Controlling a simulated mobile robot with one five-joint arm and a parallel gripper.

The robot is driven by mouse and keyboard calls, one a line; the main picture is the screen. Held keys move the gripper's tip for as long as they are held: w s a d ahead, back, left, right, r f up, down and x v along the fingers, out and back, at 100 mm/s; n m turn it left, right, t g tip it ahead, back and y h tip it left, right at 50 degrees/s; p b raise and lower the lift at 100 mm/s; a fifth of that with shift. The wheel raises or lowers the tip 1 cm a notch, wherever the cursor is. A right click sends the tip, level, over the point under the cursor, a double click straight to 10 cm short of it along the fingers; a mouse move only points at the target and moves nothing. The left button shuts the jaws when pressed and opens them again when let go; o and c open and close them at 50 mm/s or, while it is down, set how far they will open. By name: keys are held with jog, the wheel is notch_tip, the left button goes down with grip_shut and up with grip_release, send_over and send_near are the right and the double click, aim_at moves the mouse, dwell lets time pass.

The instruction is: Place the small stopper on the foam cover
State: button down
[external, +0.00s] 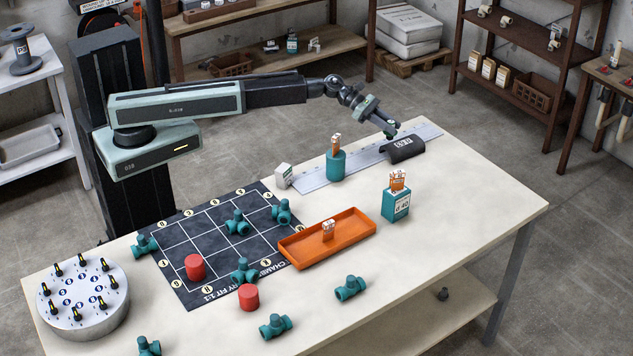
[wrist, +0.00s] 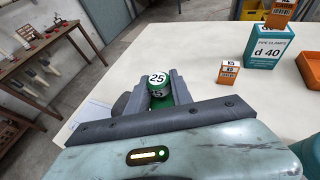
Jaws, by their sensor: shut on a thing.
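My gripper (external: 389,128) is at the far edge of the table, pointing down. In the wrist view its jaws (wrist: 160,92) are shut on a small green stopper (wrist: 157,80) marked 25 on its top. A dark rounded piece beside the left jaw in the wrist view (wrist: 121,104) looks like the cover. I cannot tell whether stopper and cover touch.
A teal cylinder (external: 336,167) with a small box on top stands left of the cover. A teal carton (external: 396,205) stands nearer the front, by an orange tray (external: 290,251). Teal fittings and red caps lie on and around the dark mat (external: 180,281). The table's right side is clear.

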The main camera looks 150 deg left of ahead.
jog(key=f+b, duration=0.4)
jog(key=shift+w+a, duration=0.15)
jog(key=shift+a, duration=0.1)
jog(key=shift+r, duration=0.25)
jog(key=shift+f, duration=0.2)
jog(key=c, duration=1.1)
grip_release()
jog(key=shift+c, duration=0.2)
jog(key=shift+r, duration=0.1)
